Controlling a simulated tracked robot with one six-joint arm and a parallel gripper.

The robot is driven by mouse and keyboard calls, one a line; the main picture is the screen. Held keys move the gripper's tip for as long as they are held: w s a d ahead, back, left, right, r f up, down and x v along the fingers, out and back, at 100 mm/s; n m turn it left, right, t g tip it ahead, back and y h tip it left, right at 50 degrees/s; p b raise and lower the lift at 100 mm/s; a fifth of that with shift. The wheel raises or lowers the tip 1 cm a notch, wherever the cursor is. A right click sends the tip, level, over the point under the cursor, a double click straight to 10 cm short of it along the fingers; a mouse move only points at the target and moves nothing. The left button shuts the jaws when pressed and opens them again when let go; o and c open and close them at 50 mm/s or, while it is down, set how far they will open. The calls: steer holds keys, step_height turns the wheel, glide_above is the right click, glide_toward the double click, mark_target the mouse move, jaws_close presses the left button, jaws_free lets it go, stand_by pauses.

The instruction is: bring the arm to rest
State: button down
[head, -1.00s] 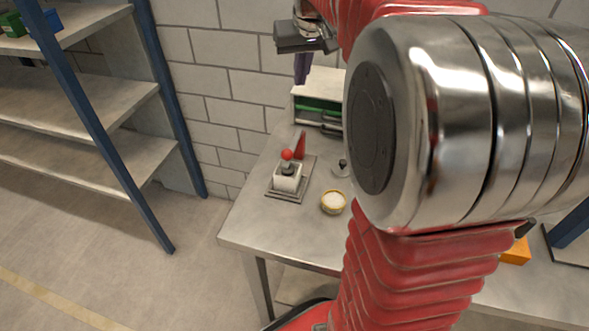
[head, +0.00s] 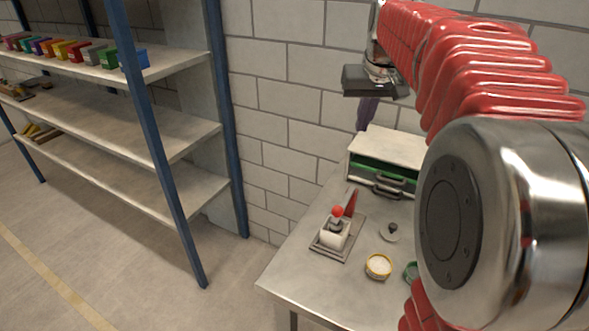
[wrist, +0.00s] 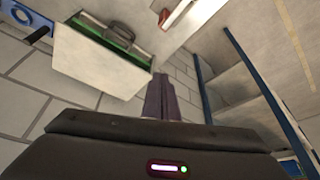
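My gripper (head: 367,113) hangs high near the block wall, above and behind the white cabinet (head: 392,147). In the wrist view its dark purple fingers (wrist: 162,97) lie side by side with no visible gap, and nothing shows between them. My red-sleeved arm reaches up and back over the right side of the head view, apart from the bench.
The metal bench (head: 313,281) carries a device with a red knob (head: 337,211), a yellow-rimmed bowl (head: 378,266), a small round lidded piece (head: 390,231) and a green container (head: 411,271). A blue-posted shelf rack (head: 193,185) with several coloured bins stands left. Floor between is clear.

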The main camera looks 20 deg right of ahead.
steer(key=shift+w, duration=0.1)
steer(key=s+a+f+n, duration=0.1)
steer(key=s+a+f, duration=0.3)
steer(key=s+a, duration=0.3)
steer(key=s+a+f+n+y, duration=0.1)
steer(key=s+a+f, duration=0.3)
steer(key=s+a, duration=0.4)
steer(key=s+a+f+n+t, duration=0.1)
steer(key=s+a+f, duration=0.4)
steer(key=s+a, duration=0.2)
steer(key=shift+s+a+n, duration=0.15)
steer(key=shift+s+n, duration=0.15)
stand_by(0.4)
